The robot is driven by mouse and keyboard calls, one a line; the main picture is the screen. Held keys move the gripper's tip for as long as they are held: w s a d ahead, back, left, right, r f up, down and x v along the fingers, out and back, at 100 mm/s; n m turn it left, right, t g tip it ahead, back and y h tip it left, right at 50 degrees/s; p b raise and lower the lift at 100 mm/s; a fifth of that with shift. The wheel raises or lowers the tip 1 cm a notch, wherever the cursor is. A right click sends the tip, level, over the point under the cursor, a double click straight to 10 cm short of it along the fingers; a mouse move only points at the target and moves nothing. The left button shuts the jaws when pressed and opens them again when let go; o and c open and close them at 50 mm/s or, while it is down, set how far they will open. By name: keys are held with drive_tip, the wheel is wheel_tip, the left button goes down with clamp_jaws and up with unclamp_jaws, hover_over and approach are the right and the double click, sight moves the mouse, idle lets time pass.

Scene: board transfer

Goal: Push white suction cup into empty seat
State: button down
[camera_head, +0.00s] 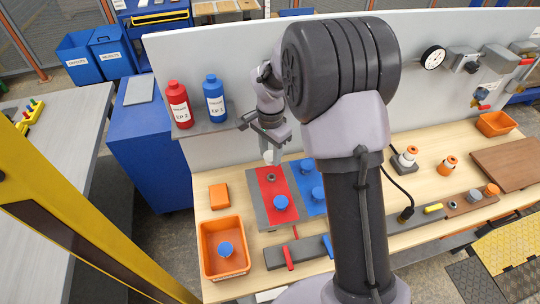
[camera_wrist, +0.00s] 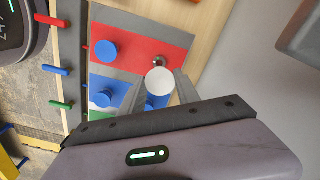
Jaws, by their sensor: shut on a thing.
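My gripper (camera_head: 270,150) is shut on a white suction cup (camera_wrist: 159,82) and holds it above the board. The white cup also shows as a pale tip below the gripper in the head view. The board has a red panel (camera_head: 264,188) and a blue panel (camera_head: 305,181). A bare metallic seat (camera_head: 271,177) on the red panel shows just beyond the cup's edge in the wrist view (camera_wrist: 158,61). A blue cup (camera_head: 281,202) sits on the same red panel. Blue cups (camera_head: 307,167) also sit on the blue panel. Contact between white cup and seat cannot be told.
An orange bin (camera_head: 209,266) holding a blue cup (camera_head: 225,249) stands at the front left, near an orange block (camera_head: 219,196). Red (camera_head: 179,106) and blue (camera_head: 214,100) bottles stand on a shelf at the left. A grey wall panel (camera_head: 190,60) rises behind the table.

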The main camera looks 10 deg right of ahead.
drive_tip(key=shift+d, duration=0.25)
drive_tip(key=shift+f, duration=0.1)
drive_tip(key=b, duration=0.5)
hover_over(271, 179)
drive_tip(key=f, duration=0.3)
drive_tip(key=w+f, duration=0.1)
drive_tip(key=f, duration=0.1)
drive_tip(key=shift+d+f, duration=0.15)
drive_tip(key=shift+f, duration=0.15)
drive_tip(key=shift+s+f+b, duration=0.1)
drive_tip(key=shift+f+b, duration=0.85)
drive_tip(key=shift+f, duration=0.25)
idle(0.6)
drive_tip(key=c, duration=0.8)
unclamp_jaws()
wheel_tip(271, 179, up, 17)
drive_tip(key=p, duration=0.5)
drive_tip(key=shift+f, duration=0.2)
drive_tip(key=shift+r, duration=0.45)
